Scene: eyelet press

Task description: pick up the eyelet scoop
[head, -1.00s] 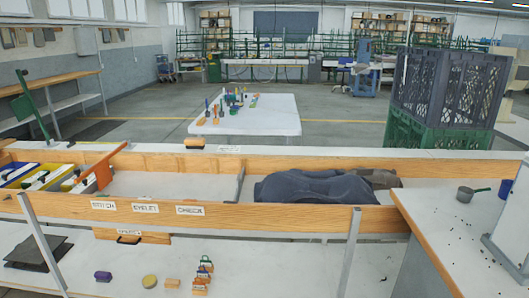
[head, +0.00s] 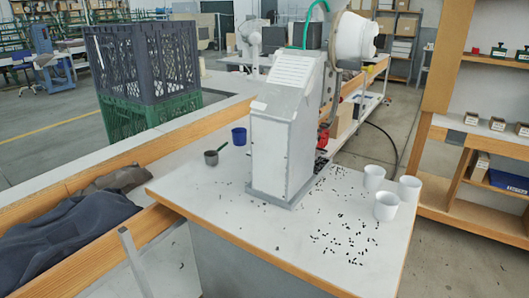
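The eyelet scoop (head: 211,158) is a small dark grey cup with a green handle. It stands on the white-topped press table, left of the grey eyelet press (head: 283,130), with its handle pointing up and right. A blue cup (head: 239,136) stands just behind it, apart from it. Neither of my grippers shows in the head view.
Many small dark eyelets (head: 345,240) lie scattered on the table (head: 225,205). Several white cups (head: 386,206) stand at its right side. Dark cloth (head: 70,235) lies in the wooden-edged trough at left. Stacked crates (head: 150,75) stand behind. A shelf unit (head: 480,150) is at right.

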